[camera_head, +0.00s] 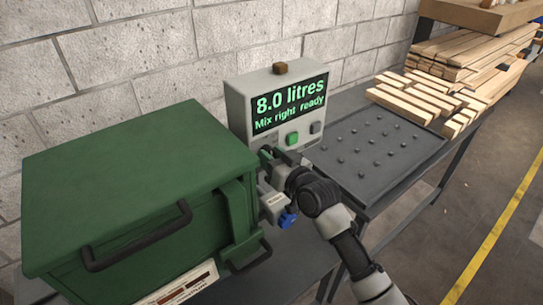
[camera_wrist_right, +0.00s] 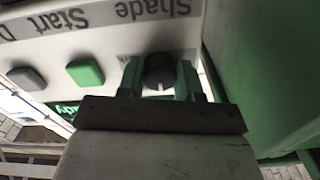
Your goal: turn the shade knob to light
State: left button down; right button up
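The grey control box (camera_head: 240,100) stands against the wall, and its screen (camera_head: 290,102) reads "8.0 litres" and "Mix right ready". In the right wrist view, which is upside down, the dark round shade knob (camera_wrist_right: 159,72) sits on the panel near the printed word "Shade" (camera_wrist_right: 160,8). My right gripper (camera_wrist_right: 159,80) has its green fingers on either side of the knob and appears closed on it. In the head view the right gripper (camera_head: 268,152) is at the box's lower front and hides the knob. My left gripper is not in view.
A green button (camera_head: 292,139) and a grey button (camera_head: 316,128) are on the box. A large green lidded case (camera_head: 130,180) stands close at left. A dark studded tray (camera_head: 375,150) and stacked planks (camera_head: 425,98) are at right.

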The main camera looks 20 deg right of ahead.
jog(key=c, duration=0.3)
jog(key=shift+c, duration=0.2)
jog(key=shift+r+m+p, duration=0.1)
jog(key=shift+m+p, duration=1.95)
jog(key=shift+m, duration=1.75)
jog(key=o, duration=0.9)
